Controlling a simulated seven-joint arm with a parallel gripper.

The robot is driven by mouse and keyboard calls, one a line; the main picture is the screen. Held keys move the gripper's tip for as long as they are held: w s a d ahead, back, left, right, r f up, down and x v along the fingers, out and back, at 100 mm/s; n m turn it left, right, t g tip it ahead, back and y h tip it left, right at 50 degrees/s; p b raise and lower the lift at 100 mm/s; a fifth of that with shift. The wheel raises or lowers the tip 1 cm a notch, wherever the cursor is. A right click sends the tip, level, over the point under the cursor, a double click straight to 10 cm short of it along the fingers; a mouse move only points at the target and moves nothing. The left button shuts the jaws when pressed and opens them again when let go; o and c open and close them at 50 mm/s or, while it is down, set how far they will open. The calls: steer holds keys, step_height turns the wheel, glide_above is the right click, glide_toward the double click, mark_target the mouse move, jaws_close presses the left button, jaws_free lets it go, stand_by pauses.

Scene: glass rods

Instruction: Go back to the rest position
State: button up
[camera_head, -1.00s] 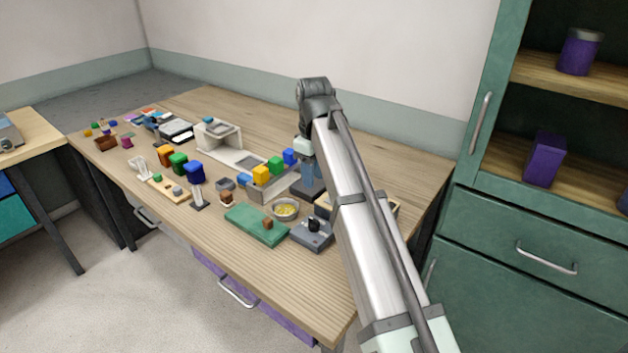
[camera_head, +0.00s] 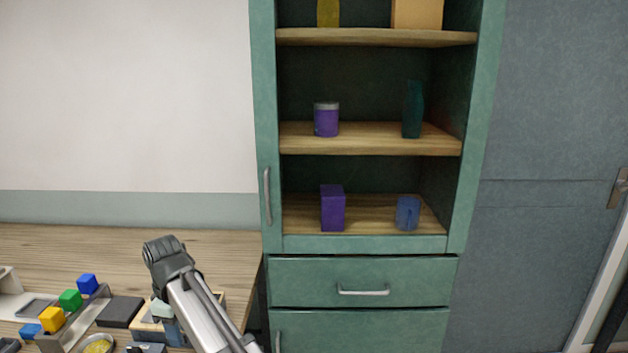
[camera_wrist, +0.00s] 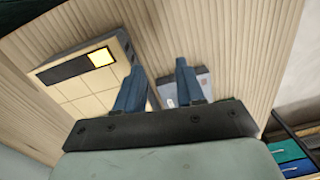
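My gripper (camera_wrist: 158,68) shows in the wrist view with its two blue fingers apart and nothing between them. It is above the wooden table (camera_head: 90,245), pointing down. In the wrist view a tan tiled box (camera_wrist: 75,88) with a black strip and a lit yellow square lies beside and below the left finger. A grey device (camera_wrist: 203,82) lies partly behind the right finger.
Blue (camera_head: 87,284), green (camera_head: 70,299) and yellow (camera_head: 51,318) blocks stand in a tray left of my gripper. A dark pad (camera_head: 119,311) lies between. The green cabinet (camera_head: 360,243) with open shelves stands right of the table. The table's back is clear.

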steer(key=shift+m, duration=0.3)
steer(key=d+f, duration=0.1)
steer(key=d, duration=0.1)
steer(key=d+f, duration=0.2)
steer(key=shift+s+d+f, duration=0.2)
steer(key=w+d+f+m+h, duration=0.1)
steer(key=w+d+f+m, duration=0.15)
steer(key=d, duration=0.35)
steer(key=w+d+f+m+h, duration=0.1)
steer(key=d+f+m, duration=0.1)
steer(key=d+f, duration=0.35)
steer(key=s+d+f+m+g, duration=0.1)
steer(key=s+d+f+m, duration=0.1)
steer(key=d+f, duration=0.7)
steer(key=s+d+f+m+g, duration=0.2)
steer(key=d+f, duration=0.5)
steer(key=f, duration=0.4)
steer(key=s+d+f+m+g, duration=0.2)
steer(key=s+d+f+m, duration=0.2)
steer(key=s+d+f, duration=0.85)
steer(key=s+d+f+m+y, duration=0.1)
steer(key=s+f, duration=0.3)
steer(key=s, duration=0.4)
steer(key=s+d+f+m+g+y, duration=0.1)
steer(key=s+d+f+m, duration=0.1)
steer(key=s+f, duration=0.3)
steer(key=s+d, duration=0.1)
steer(key=s, duration=0.2)
steer(key=shift+s+f, duration=0.15)
steer(key=shift+s, duration=0.1)
